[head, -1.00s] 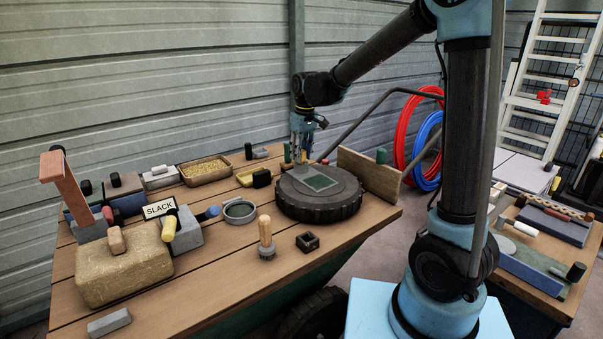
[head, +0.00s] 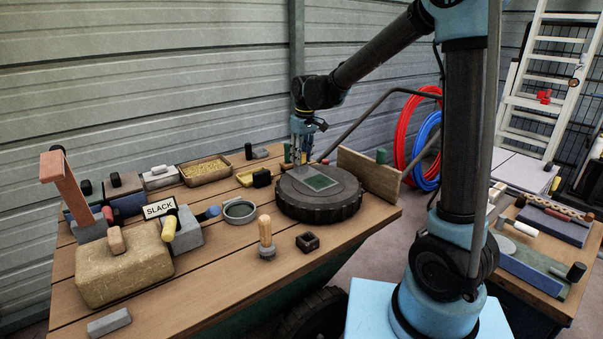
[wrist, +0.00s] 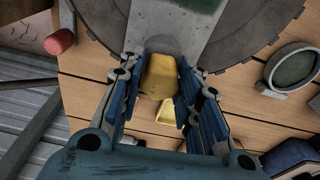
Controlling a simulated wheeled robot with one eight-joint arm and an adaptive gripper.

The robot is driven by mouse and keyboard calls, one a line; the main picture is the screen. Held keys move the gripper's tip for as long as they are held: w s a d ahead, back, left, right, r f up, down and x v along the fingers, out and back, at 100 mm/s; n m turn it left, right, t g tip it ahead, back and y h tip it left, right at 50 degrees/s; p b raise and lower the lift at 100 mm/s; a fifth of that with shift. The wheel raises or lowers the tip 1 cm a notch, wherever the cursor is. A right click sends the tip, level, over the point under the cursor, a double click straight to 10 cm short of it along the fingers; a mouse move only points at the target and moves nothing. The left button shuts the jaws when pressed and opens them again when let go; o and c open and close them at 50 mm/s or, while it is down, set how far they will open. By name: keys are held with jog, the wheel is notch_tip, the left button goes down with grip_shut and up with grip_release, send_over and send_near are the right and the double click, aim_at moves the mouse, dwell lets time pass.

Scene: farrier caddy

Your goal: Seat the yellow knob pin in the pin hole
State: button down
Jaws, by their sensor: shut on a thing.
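My gripper (head: 302,160) is at the far edge of the dark round turntable (head: 318,210). In the wrist view, its blue fingers (wrist: 162,95) are shut on a yellow knob (wrist: 158,76), which I take to be the knob pin. A smaller yellow piece (wrist: 167,112) shows just below it. The knob is over or beside the end of the grey plate (wrist: 160,25) on the turntable; I cannot tell whether they touch. The pin's lower end and the pin hole are hidden. Another yellow knob (head: 169,228) is beside the SLACK sign (head: 160,207).
A wooden board (head: 370,177) stands upright right of the turntable. The front right of the table is mostly clear.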

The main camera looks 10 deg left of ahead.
aim_at(304, 154)
jog(key=c, duration=1.1)
grip_release()
jog(key=r, duration=0.8)
jog(key=d+r, duration=0.1)
jog(key=r, duration=0.2)
jog(key=shift+s+d+r, duration=0.1)
jog(key=shift+s+r, duration=0.3)
